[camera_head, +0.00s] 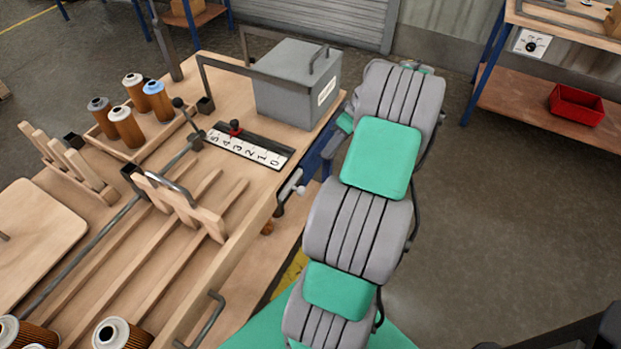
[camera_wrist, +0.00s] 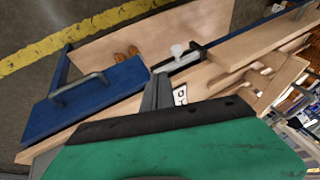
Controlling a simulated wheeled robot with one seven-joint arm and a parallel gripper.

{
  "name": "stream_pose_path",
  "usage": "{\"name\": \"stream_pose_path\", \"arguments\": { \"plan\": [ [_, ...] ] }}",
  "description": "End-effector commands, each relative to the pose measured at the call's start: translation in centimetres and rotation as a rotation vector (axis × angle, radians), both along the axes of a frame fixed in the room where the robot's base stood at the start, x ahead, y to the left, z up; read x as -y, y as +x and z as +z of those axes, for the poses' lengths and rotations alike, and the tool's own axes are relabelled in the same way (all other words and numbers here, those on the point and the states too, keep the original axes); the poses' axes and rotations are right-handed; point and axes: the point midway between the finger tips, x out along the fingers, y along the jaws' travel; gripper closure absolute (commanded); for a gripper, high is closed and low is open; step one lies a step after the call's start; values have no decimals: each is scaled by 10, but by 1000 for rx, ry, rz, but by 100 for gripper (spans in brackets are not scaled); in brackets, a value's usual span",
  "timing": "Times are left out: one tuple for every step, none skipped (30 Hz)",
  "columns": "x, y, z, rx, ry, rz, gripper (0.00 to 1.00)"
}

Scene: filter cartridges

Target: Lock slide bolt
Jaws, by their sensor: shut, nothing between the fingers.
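The slide bolt (camera_wrist: 186,62) is a grey bar with a white knob (camera_wrist: 177,50), on the bench edge in the wrist view. In the head view, the bolt (camera_head: 289,187) and its pale knob (camera_head: 300,190) show at the bench's right side. A blue panel (camera_wrist: 92,98) with a grey handle (camera_wrist: 80,88) lies left of the bolt in the wrist view. My gripper (camera_wrist: 160,76) is shut and empty, its fingertips just left of the bolt and apart from the knob as far as I can tell. My arm hides the gripper in the head view.
A grey box (camera_head: 296,85) with a handle stands on the bench beside my arm. A number scale (camera_head: 250,147) with a red pointer lies near the bolt. Several filter cartridges (camera_head: 125,125) stand on the bench at left. The floor right of my arm is clear.

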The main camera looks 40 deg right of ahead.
Motion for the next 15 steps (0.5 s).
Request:
{"name": "stream_pose_path", "arguments": {
  "plan": [
    [-6, 3, -13, -2, 3, 2, 100],
    [-9, 4, -19, -3, 3, 2, 100],
    [-12, 7, -26, -1, 2, 1, 100],
    [-15, 8, -31, -1, 2, 1, 100],
    [-19, 10, -37, -3, 3, 1, 100],
    [-22, 12, -45, -1, 2, 1, 100],
    [-25, 13, -50, -3, 4, 0, 100],
    [-28, 15, -56, -1, 3, 3, 100],
    [-31, 17, -63, -3, 2, 1, 100],
    [-35, 18, -67, -2, 2, 2, 100],
    [-40, 16, -67, -1, 1, 1, 100],
    [-46, 15, -70, -1, 1, 1, 100],
    [-50, 13, -72, -2, -1, 1, 100],
    [-54, 13, -74, -1, 1, 1, 100],
    [-58, 12, -76, -1, 1, 1, 100]
  ]
}}
